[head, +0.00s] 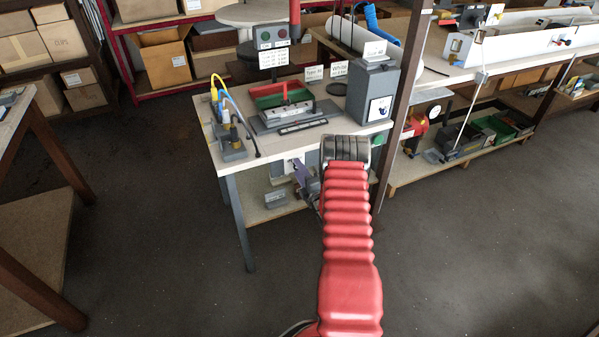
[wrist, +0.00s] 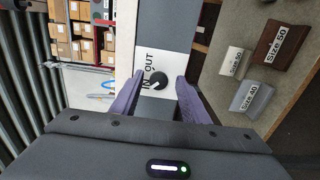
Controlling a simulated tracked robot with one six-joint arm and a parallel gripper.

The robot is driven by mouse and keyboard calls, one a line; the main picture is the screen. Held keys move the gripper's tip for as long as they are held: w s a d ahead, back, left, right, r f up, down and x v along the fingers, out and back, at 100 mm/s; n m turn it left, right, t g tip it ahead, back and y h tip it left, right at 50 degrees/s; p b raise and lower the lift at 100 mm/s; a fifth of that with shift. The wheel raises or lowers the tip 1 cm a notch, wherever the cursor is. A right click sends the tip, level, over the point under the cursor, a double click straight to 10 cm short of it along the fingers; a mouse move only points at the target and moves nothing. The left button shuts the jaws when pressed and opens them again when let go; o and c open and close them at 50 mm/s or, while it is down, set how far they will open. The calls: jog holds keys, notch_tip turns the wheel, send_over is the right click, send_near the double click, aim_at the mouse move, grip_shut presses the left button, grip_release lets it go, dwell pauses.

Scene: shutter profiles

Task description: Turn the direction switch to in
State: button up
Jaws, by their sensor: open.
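The direction switch is a black round knob (wrist: 158,79) on a grey panel, in the middle of the wrist view. A white label (wrist: 149,62) beside it reads OUT and IN, with the text turned sideways. The knob has a small pale mark, but I cannot tell surely which word it points to. My gripper (wrist: 160,84) is open, with one purple finger on each side of the knob in the picture. The knob appears beyond the fingertips, with no clear contact. In the head view my gripper (head: 303,177) is at the front of the workbench, partly hidden by my red arm.
The workbench (head: 215,143) carries a grey machine (head: 373,92), a red and green tray (head: 281,95) and a fixture with yellow and blue hoses (head: 230,130). A brown post (head: 404,90) stands close right of my arm. Size-labelled blocks (wrist: 250,97) lie on the lower shelf. Floor at left is clear.

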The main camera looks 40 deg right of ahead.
jog(key=v, duration=1.3)
jog(key=shift+s+a, duration=0.2)
jog(key=shift+s, duration=0.15)
